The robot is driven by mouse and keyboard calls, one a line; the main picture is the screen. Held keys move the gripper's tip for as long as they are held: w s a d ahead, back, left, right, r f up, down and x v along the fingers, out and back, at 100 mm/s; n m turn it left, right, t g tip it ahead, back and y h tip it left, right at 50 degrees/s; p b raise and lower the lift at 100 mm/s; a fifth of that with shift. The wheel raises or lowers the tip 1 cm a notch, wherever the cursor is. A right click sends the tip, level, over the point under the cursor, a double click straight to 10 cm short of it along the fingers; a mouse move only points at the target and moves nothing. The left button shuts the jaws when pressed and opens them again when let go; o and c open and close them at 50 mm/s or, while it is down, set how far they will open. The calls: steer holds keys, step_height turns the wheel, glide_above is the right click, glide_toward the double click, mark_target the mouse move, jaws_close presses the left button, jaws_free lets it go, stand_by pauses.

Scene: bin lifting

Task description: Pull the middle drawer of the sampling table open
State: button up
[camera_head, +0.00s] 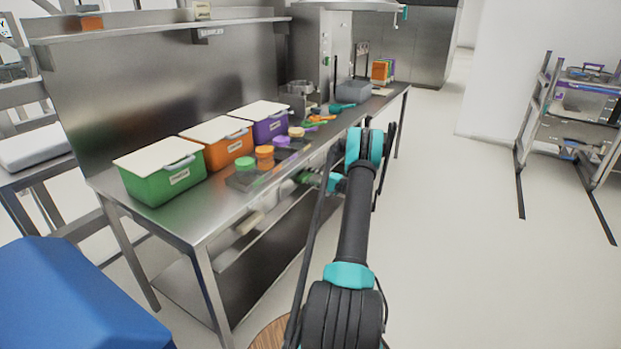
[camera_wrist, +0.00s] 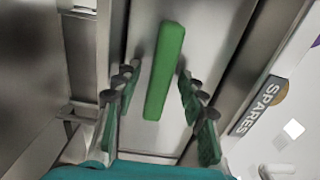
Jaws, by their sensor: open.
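The steel sampling table (camera_head: 215,205) runs from near left to the far middle in the head view. In the wrist view a green bar handle (camera_wrist: 164,70) stands out on a bare steel front (camera_wrist: 205,35), which looks like a drawer face. Which drawer it is, I cannot tell for sure. My gripper (camera_wrist: 158,72) is open, one finger on each side of the green handle, with gaps on both sides. In the head view my arm reaches to the table's front edge, and the gripper there is small and partly hidden.
Green (camera_head: 163,177), orange (camera_head: 218,145) and purple bins (camera_head: 262,124) with white lids stand on the table. Small lidded jars sit in front of them. A label reading SPARES (camera_wrist: 258,105) lies right of the handle. Open floor (camera_head: 460,220) lies right of my arm.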

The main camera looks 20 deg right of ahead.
jaws_close()
stand_by(0.4)
